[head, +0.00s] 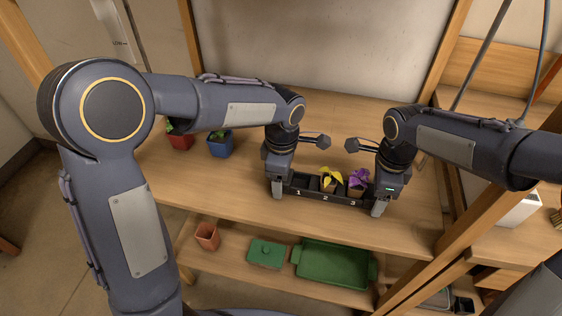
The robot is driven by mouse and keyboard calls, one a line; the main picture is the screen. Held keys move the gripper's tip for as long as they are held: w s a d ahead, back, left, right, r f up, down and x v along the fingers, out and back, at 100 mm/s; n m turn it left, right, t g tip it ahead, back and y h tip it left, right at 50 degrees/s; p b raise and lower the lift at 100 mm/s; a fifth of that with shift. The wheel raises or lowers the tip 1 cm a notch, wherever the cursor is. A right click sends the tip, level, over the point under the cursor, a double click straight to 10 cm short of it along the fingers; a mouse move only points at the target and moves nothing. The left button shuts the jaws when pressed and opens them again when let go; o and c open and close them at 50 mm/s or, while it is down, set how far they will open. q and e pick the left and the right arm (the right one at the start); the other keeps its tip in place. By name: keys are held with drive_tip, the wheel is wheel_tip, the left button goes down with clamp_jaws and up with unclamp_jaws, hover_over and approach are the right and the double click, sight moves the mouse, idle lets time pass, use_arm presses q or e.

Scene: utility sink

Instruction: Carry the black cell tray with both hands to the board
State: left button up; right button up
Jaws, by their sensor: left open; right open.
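The black cell tray (311,196) sits on the upper wooden bench, its front marked 1, 2 and 3. A yellow plant (330,175) stands in cell 2 and a purple plant (359,179) in cell 3; cell 1 looks empty. My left gripper (278,190) is open at the tray's left end. My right gripper (379,206) is open at its right end. Both point down; I cannot tell whether the fingers touch the tray. I cannot pick out a separate board.
A red pot (181,142) and a blue pot (220,145) stand on the bench to the left. On the lower shelf are a terracotta pot (207,237), a green block-like item (267,253) and a green tray (333,265). A wooden post (455,220) rises at the right.

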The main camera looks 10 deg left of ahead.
use_arm(q)
drive_tip(key=shift+r, duration=0.1)
use_arm(e)
drive_tip(key=shift+r, duration=0.3)
use_arm(q)
wheel_tip(320, 180, up, 12)
use_arm(e)
wheel_tip(320, 180, up, 12)
drive_tip(key=shift+f, duration=0.25)
idle(0.5)
